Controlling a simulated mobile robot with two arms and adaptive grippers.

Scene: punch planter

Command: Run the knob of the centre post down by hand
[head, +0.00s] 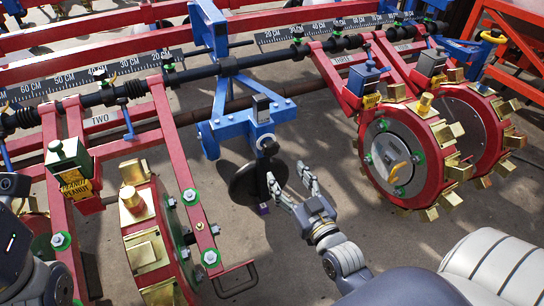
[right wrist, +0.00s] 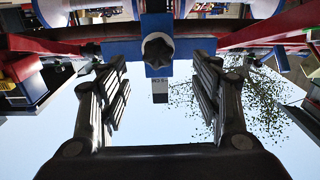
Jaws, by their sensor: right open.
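The blue centre post (head: 243,128) stands on the planter's frame between the red row units. Its dark knob (head: 267,145) sits at the front of the blue bracket, above a black disc (head: 245,182). In the right wrist view the knob (right wrist: 157,50) is a dark star shape on a blue plate (right wrist: 124,50). My right gripper (head: 288,177) is open, with its fingers pointing up toward the knob from below and in front. In the right wrist view the knob shows beyond the open fingers, apparently apart from them. Grey links of my left arm show at the left edge; its gripper is not visible.
A red row unit with a brass-lugged wheel (head: 150,235) stands left of the post, another wheel (head: 400,165) to the right. A black bar (head: 200,72) and a centimetre scale (head: 90,73) run behind. Bare ground (head: 300,115) lies right of the post.

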